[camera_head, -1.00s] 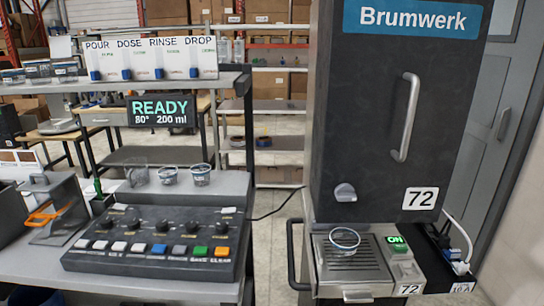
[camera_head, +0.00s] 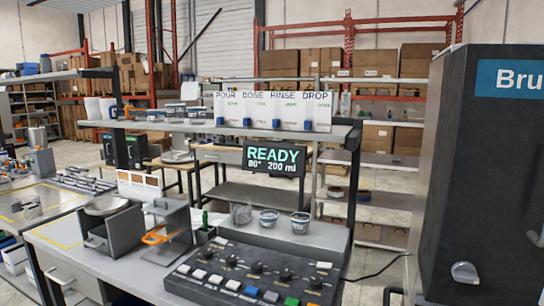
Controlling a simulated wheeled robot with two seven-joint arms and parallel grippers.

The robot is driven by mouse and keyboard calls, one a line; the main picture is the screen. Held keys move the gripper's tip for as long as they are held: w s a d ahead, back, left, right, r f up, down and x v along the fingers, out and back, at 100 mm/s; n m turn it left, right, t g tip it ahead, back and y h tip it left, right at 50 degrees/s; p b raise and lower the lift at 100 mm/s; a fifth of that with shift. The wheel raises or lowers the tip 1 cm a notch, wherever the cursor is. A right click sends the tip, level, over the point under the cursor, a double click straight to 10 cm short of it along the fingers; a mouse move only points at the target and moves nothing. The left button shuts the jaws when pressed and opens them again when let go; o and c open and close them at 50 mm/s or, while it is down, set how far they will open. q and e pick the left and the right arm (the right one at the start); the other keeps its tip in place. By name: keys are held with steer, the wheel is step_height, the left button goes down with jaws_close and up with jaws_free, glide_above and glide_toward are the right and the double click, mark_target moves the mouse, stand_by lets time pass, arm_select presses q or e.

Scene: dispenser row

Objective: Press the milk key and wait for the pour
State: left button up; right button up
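The black key panel (camera_head: 258,268) lies on the grey bench at the bottom centre. Its front row has several white keys (camera_head: 199,274), a blue key (camera_head: 251,291), a grey key (camera_head: 271,296) and a green key (camera_head: 291,301); the labels are too small to read, so I cannot tell which is milk. A row of dark knobs sits behind. The display (camera_head: 274,159) reads READY, 80°, 200 ml. The Brumwerk dispenser (camera_head: 485,170) is cut off at the right edge; its outlet and tray are out of view. Neither gripper is in view.
The upper shelf (camera_head: 335,131) carries cards marked POUR, DOSE, RINSE, DROP. A floor gap with a cable separates bench and dispenser.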

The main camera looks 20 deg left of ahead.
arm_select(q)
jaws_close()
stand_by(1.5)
